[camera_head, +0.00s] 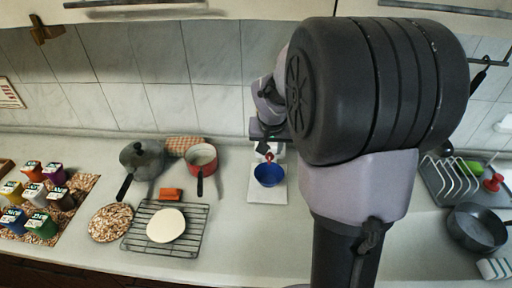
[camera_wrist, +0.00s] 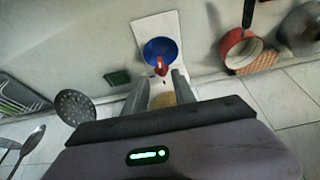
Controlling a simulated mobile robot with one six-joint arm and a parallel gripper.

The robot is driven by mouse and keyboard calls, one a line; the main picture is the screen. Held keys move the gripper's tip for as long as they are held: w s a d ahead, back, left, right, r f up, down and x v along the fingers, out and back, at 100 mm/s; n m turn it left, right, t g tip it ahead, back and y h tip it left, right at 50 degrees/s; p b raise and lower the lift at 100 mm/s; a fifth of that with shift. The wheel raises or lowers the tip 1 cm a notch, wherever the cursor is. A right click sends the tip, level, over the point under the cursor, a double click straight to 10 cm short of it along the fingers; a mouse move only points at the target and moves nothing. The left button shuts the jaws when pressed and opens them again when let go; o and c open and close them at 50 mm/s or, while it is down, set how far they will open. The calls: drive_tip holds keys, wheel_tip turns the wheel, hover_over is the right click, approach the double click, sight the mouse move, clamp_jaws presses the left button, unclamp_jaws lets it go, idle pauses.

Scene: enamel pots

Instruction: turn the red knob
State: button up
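The red knob (camera_wrist: 161,66) shows in the wrist view as a small red piece in front of a blue bowl (camera_wrist: 161,50). In the head view the knob (camera_head: 269,157) is a small red spot just above the blue bowl (camera_head: 269,174), below my gripper (camera_head: 268,138). In the wrist view my gripper (camera_wrist: 158,84) has its two grey fingers apart, their tips near the knob, one to each side. A round tan thing (camera_wrist: 163,100) shows between the fingers. I cannot tell whether the fingers touch the knob; my wrist hides much of its mount.
The bowl stands on a white board (camera_head: 267,193). To the left are a red pot (camera_head: 201,158), a dark lidded pot (camera_head: 142,158) and a wire rack (camera_head: 190,240). A dish rack (camera_head: 455,180) and a dark pan (camera_head: 478,228) stand right. The tiled wall is close behind.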

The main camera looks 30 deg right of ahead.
sight(270, 155)
drive_tip(key=b+x, duration=0.1)
drive_tip(key=x, duration=0.5)
drive_tip(key=shift+w+f, duration=0.15)
clamp_jaws()
